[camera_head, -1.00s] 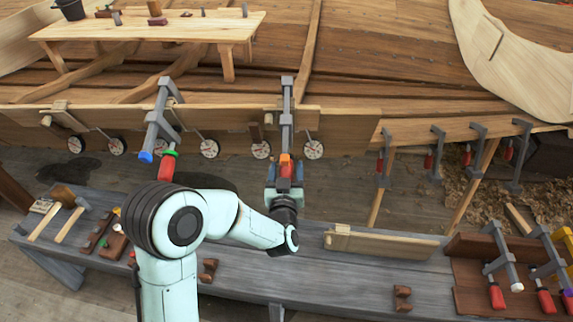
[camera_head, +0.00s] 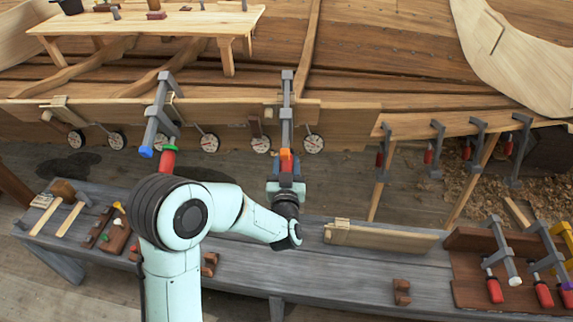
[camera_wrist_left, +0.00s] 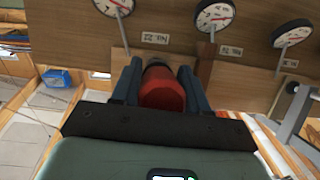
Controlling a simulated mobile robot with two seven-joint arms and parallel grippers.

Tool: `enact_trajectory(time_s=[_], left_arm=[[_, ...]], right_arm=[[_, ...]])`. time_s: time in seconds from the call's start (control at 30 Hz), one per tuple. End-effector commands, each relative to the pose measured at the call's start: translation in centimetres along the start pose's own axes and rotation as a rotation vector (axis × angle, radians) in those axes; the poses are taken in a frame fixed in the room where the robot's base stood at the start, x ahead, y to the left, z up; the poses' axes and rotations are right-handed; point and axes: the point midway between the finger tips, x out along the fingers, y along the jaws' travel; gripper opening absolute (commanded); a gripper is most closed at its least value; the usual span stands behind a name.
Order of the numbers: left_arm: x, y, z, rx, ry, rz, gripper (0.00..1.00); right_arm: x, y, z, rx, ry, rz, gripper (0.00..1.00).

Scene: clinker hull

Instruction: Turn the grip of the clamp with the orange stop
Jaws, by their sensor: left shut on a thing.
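The clamp with the orange stop (camera_head: 285,160) hangs upright on the plank edge, its grey bar (camera_head: 287,105) rising above the plank. My left gripper (camera_head: 286,184) is at the clamp's lower end, just below the orange stop. In the left wrist view, the red grip (camera_wrist_left: 162,88) sits between the two fingers of my left gripper (camera_wrist_left: 160,85), which is shut on it. In the head view the gripper hides most of the grip. My right gripper is not in view.
A clamp with a blue stop (camera_head: 146,151) and red grip hangs to the left. Round dials (camera_head: 314,143) line the plank's lower edge. The bench (camera_head: 330,275) carries a wooden piece (camera_head: 380,237) and, at right, several clamps (camera_head: 503,255).

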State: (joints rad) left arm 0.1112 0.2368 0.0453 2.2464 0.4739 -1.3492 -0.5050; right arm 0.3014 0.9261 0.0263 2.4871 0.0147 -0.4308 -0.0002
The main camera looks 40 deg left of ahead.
Motion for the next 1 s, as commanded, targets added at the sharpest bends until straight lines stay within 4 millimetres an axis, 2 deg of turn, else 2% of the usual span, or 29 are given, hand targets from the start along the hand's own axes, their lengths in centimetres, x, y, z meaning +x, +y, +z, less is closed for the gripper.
enact_trajectory(time_s=[1.0], left_arm=[[0.0,-0.2,-0.5,0.862,0.006,-0.315,0.13]], right_arm=[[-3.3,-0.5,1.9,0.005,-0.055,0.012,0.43]])
